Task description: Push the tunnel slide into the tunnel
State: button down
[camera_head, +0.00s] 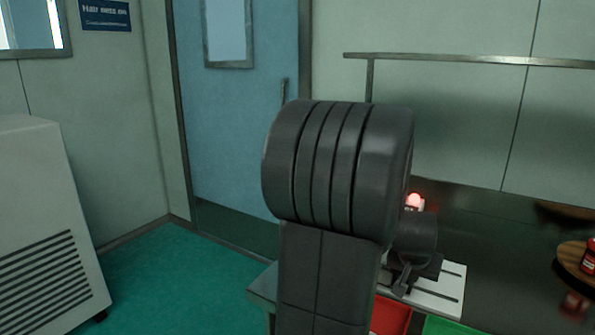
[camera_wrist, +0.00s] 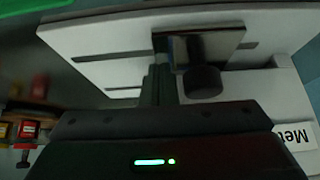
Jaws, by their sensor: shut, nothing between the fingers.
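A white machine with a slotted white plate (camera_wrist: 105,38) fills much of the wrist view; part of this plate (camera_head: 440,287) shows at lower right in the head view. A shiny metal block (camera_wrist: 225,42) sits at the plate, with a dark round knob (camera_wrist: 204,82) in front of it. I cannot tell for certain which part is the tunnel slide, and the tunnel opening is not clear. My gripper (camera_wrist: 160,78) is shut and empty, its fingers just left of the knob and close to the metal block; I cannot tell if they touch.
A red bin (camera_head: 390,316) and a green bin (camera_head: 452,327) stand below the plate. A red lamp (camera_head: 414,200) glows behind my arm. A round wooden stand (camera_head: 573,268) with red items is at right. My arm hides much of the machine in the head view.

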jog(key=shift+w+a+b, duration=0.3)
jog(key=shift+w+a, duration=0.15)
jog(key=shift+a, duration=0.3)
jog(key=shift+w+a+b, duration=0.25)
jog(key=shift+w+a, duration=0.2)
jog(key=shift+a, duration=0.3)
jog(key=shift+s+d, duration=0.1)
jog(key=shift+d, duration=0.05)
jog(key=shift+s+d, duration=0.25)
jog(key=shift+d, duration=0.15)
jog(key=p+v, duration=0.5)
jog(key=v, duration=0.4)
